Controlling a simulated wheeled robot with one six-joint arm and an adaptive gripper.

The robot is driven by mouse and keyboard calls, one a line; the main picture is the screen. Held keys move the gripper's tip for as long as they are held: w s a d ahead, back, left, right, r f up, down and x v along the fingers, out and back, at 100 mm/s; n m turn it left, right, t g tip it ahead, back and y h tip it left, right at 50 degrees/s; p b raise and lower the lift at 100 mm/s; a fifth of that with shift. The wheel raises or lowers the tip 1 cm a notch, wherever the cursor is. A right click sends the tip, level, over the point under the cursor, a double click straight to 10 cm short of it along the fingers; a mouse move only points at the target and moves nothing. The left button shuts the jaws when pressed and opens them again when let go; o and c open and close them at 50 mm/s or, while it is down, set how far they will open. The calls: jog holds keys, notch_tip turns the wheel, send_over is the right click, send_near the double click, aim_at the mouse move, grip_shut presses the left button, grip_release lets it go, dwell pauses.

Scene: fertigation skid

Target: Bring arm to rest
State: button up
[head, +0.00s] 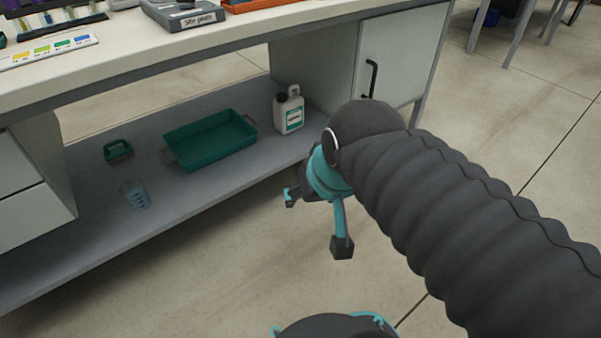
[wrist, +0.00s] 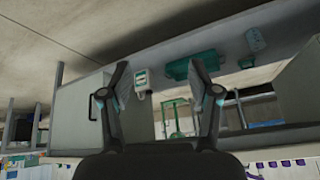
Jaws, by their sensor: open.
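My gripper (head: 316,222) is in front of the bench, over the floor, at the end of my dark ribbed arm. It points away to the left, toward the bench's lower shelf (head: 225,183). In the wrist view my gripper (wrist: 158,68) shows two fingers spread wide with nothing between them. It is open, empty and apart from everything on the shelf. Part of the gripper is hidden behind the arm's end in the head view.
A green tray (head: 252,147), a white jug (head: 289,122), a small green container (head: 118,152) and a clear beaker (head: 134,196) stand on the lower shelf. The bench top (head: 130,54) overhangs it. A cabinet door (head: 400,62) is at right. Floor in front is clear.

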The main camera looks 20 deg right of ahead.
jog(key=shift+s+d+f+n, duration=0.2)
jog(key=shift+s+f+n, duration=0.6)
jog(key=shift+s+f, duration=0.1)
notch_tip(320, 180, up, 7)
jog(key=p, duration=0.7)
jog(key=shift+r, duration=0.1)
